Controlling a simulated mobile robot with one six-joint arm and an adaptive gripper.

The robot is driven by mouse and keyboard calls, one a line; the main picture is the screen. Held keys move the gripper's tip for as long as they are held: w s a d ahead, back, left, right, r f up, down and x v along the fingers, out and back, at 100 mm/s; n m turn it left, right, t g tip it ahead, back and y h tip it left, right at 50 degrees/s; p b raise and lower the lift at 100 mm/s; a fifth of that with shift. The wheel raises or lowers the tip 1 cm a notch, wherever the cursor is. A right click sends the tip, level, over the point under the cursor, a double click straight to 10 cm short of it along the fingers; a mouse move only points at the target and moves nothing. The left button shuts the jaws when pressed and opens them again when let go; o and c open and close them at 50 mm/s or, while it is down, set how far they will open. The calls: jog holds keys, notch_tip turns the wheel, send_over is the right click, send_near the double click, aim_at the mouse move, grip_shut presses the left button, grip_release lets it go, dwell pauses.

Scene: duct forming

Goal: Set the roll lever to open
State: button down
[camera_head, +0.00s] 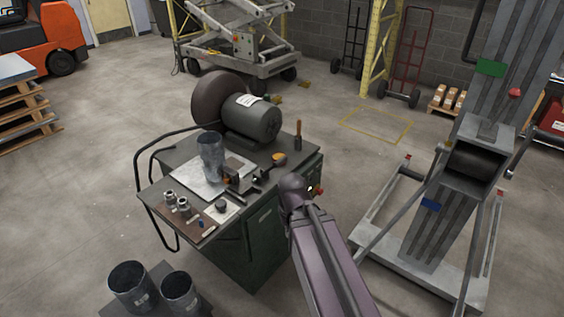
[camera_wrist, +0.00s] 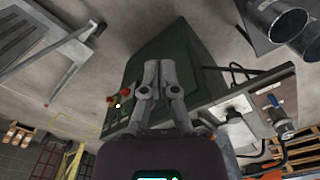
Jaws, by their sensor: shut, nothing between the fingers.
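The duct forming bench (camera_head: 255,235) has a dark green cabinet and a motor-driven machine (camera_head: 250,118) on top. I cannot tell for sure which part is the roll lever; a small rod with an orange-brown knob (camera_head: 279,160) stands at the bench's right side, by a dark block. My gripper (camera_wrist: 160,66) shows in the wrist view with its fingers together and empty, in front of the green cabinet (camera_wrist: 190,50). Red buttons (camera_wrist: 124,92) show left of the fingers. In the head view my arm covers the bench's right front corner, and the fingers cannot be made out.
A grey duct piece (camera_head: 210,155) stands on the bench's light plate. Two dark open cylinders (camera_head: 130,284) (camera_head: 178,290) stand at the front left. A grey lift frame (camera_head: 435,215) stands to the right.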

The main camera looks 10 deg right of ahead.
jog(key=c, duration=0.9)
grip_release()
jog(key=shift+w, duration=0.1)
jog(key=o, duration=0.5)
jog(key=shift+w+d+r+m+p, duration=0.1)
jog(key=shift+w+r+m+p, duration=0.05)
jog(key=shift+w+r+p, duration=0.3)
jog(key=shift+w+r+m+p, duration=0.15)
jog(key=shift+w+r+p, duration=0.05)
jog(key=shift+w, duration=0.35)
jog(key=shift+c, duration=0.2)
notch_tip(320, 180, up, 13)
jog(key=m+t+y+p, duration=0.2)
jog(key=m+p, duration=0.8)
jog(key=p, duration=0.3)
send_over(279, 161)
jog(key=s+d, duration=0.2)
jog(key=shift+s+a+r, duration=0.15)
jog(key=shift+s, duration=0.05)
jog(key=b+x, duration=1.3)
jog(key=shift+w+f+b, duration=0.2)
jog(key=shift+f+b, duration=0.1)
jog(key=shift+f, duration=0.1)
grip_shut()
